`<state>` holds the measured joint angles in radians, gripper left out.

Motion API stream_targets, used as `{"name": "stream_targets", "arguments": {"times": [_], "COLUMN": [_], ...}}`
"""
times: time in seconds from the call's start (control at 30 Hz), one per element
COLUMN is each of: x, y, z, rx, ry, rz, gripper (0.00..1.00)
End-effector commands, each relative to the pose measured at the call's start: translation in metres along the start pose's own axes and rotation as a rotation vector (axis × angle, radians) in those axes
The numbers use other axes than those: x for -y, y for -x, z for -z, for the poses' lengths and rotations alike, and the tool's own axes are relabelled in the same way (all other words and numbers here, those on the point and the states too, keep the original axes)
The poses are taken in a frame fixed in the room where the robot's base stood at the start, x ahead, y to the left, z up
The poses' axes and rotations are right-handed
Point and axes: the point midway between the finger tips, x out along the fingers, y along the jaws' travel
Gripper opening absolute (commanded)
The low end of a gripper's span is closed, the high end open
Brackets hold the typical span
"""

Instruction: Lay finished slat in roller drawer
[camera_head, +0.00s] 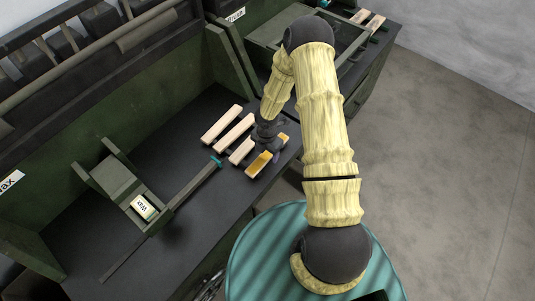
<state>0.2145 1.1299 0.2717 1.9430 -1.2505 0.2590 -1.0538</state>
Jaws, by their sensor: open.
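Several pale wooden slats lie side by side on the dark bench: one at the back (222,124), one in the middle (234,133) and one partly behind my gripper (241,151). A front slat (259,164) has a yellow-orange top face, and a similar yellow patch shows just right of my gripper. My gripper (265,140) is open, pointing down low over the right end of the row. Its fingers are small and dark, so I cannot tell whether they touch a slat. I cannot identify the roller drawer with certainty.
A green back wall (150,105) encloses the bench. Another bench at upper right carries more slats (369,20). The floor at right is clear.

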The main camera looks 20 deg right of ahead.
Motion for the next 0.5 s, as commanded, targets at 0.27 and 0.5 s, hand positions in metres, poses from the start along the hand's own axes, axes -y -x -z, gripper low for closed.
{"name": "stream_targets", "arguments": {"times": [0.27,0.5], "x": [0.0001,0.0000], "y": [0.0003,0.0004], "z": [0.0000,0.0000], "rx": [0.000,0.000], "ry": [-0.001,-0.001], "rz": [0.000,0.000], "gripper": [0.62,0.32]}}
